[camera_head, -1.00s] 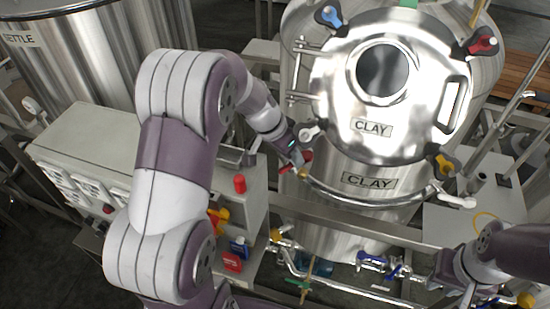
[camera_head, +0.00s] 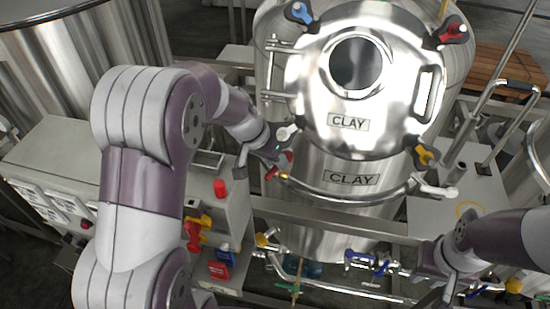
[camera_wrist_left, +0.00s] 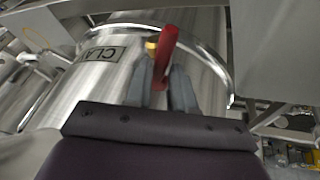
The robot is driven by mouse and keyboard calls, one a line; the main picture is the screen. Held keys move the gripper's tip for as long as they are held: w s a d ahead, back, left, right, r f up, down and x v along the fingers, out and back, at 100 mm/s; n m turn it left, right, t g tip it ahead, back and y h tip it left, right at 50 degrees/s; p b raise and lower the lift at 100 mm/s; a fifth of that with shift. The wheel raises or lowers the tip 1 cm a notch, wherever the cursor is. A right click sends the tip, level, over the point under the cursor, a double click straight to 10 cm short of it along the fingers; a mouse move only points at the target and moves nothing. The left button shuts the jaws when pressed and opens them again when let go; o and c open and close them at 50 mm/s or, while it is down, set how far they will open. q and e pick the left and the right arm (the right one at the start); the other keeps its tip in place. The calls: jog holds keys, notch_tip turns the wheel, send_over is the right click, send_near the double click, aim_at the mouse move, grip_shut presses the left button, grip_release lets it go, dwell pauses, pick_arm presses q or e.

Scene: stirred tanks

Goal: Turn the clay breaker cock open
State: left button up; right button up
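The clay tank (camera_head: 305,200) is a shiny steel vessel with CLAY labels on its lid and front. A red handle (camera_head: 289,157) is at the left of its rim, with a small yellow part beside it. My left gripper (camera_head: 277,163) is at this handle. In the left wrist view, the red handle (camera_wrist_left: 165,50) stands between the two grey fingers (camera_wrist_left: 164,84); whether they press on it I cannot tell. My right gripper (camera_head: 466,291) hangs low at the right, near the pipes, its fingers too small to read.
The lid has blue (camera_head: 299,13), red (camera_head: 452,31) and yellow (camera_head: 424,152) clamp knobs. A grey cabinet (camera_head: 60,150) with red and yellow items stands at left. Valved pipes (camera_head: 365,262) run below the tank. A steel rail (camera_head: 330,222) crosses in front.

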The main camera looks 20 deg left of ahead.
pick_arm(q)
jog(key=shift+o, duration=0.9)
jog(key=shift+s, duration=0.1)
jog(key=shift+a+r, duration=0.15)
jog(key=shift+r, duration=0.25)
jog(key=b+v, duration=0.1)
jog(key=v, duration=1.1)
jog(key=shift+f, duration=0.1)
